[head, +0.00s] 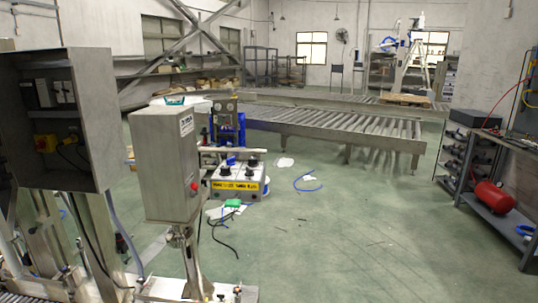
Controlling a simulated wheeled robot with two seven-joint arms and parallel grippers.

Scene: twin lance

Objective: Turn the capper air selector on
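I cannot tell for sure which part is the capper air selector. A grey control box (163,165) stands on a post left of centre, with a red button (194,186) on its right-hand side. Behind it on the floor, a low pale unit (238,180) carries dark knobs and a yellow label; the lettering and knob positions are too small to read. At the left, an open grey cabinet (97,120) holds a yellow switch-like part (45,143) and cables. Neither of my grippers is in view.
A roller conveyor (330,128) crosses the back. At the right, a metal bench (510,215) holds a red tank (494,197). Blue and black hoses (307,183) lie on the green floor. The floor at centre right is mostly clear. Metal framework crowds the lower left.

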